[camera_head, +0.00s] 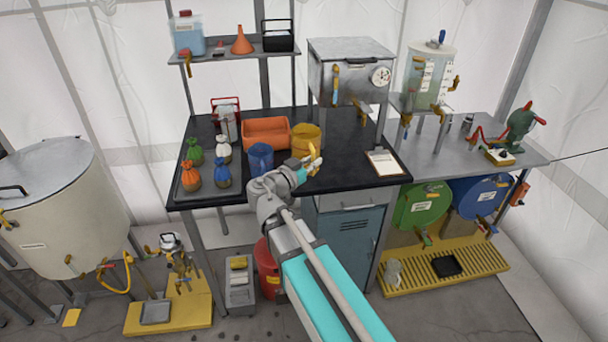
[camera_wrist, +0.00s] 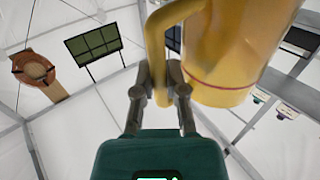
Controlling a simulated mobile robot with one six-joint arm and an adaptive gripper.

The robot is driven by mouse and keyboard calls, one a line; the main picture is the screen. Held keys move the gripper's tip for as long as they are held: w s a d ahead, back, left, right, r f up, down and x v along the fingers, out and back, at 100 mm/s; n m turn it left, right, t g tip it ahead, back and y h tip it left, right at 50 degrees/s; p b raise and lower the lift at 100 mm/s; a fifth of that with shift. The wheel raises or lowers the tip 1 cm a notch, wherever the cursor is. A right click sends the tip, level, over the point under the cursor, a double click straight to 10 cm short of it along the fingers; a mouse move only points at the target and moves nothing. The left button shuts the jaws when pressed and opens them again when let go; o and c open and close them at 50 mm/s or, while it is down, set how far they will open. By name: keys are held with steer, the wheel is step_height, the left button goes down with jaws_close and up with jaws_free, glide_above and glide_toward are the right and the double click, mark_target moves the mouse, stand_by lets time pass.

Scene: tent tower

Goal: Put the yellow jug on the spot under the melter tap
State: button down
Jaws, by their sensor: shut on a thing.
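The yellow jug (camera_head: 304,137) is at the black bench top, right of the orange bin. In the wrist view the jug (camera_wrist: 225,55) fills the upper right, with its handle between my fingers. My gripper (camera_head: 311,162) is shut on that handle, and the wrist view also shows its fingers (camera_wrist: 160,95). I cannot tell whether the jug touches the bench. A steel box with a dial, which looks like the melter (camera_head: 348,78), stands raised behind and right of the jug.
A blue jug (camera_head: 260,158) stands left of my gripper, near the orange bin (camera_head: 266,131). Several tied bags stand on a tray (camera_head: 181,188) at the left. A clipboard (camera_head: 384,163) lies at the bench's right end. The bench between gripper and clipboard looks clear.

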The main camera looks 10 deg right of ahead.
steer(key=shift+d+f+b, duration=0.1)
steer(key=shift+f+b, duration=0.35)
steer(key=w+f+b, duration=0.1)
steer(key=w, duration=0.2)
steer(key=w+f+b, duration=0.2)
steer(key=w, duration=0.1)
steer(key=w+d+f+b, duration=0.1)
steer(key=w, duration=0.2)
steer(key=shift+w+d+f+b, duration=0.1)
steer(key=shift+w+f+b, duration=0.15)
steer(key=shift+w+b, duration=0.05)
steer(key=shift+w+d+f+b, duration=0.15)
steer(key=shift+w+f+b, duration=0.7)
steer(key=shift+f+b, duration=0.25)
steer(key=shift+w+d+f+b, duration=0.15)
steer(key=shift+w+f+b, duration=0.7)
steer(key=shift+f+b, duration=0.25)
